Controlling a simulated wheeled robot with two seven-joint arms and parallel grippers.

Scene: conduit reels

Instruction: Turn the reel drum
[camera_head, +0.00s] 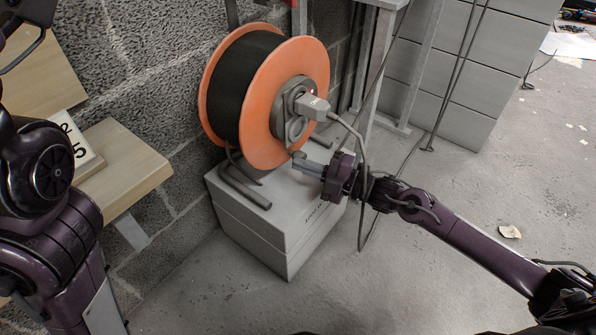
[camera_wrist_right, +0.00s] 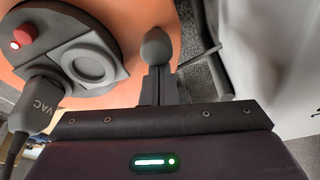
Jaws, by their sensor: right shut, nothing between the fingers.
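The reel drum (camera_head: 283,85) has orange flanges wound with black cable and stands upright on a tubular stand. Its near orange flange fills much of the right wrist view (camera_wrist_right: 120,30). A grey hub (camera_head: 291,105) with a red light and a plugged-in connector (camera_head: 313,106) sits at its centre. A grey rounded knob (camera_wrist_right: 156,46) shows low on the flange. My right gripper (camera_head: 300,165) is shut and empty, its fingertips (camera_wrist_right: 157,72) right by the knob; whether they touch it I cannot tell. My left arm shows at the left edge, but its gripper is out of view.
The stand rests on a grey block (camera_head: 275,225). A cable (camera_head: 363,200) hangs from the connector past my right wrist. A wooden shelf (camera_head: 125,170) with a numbered sign (camera_head: 78,142) is at left by the brick wall. The floor at right is mostly clear.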

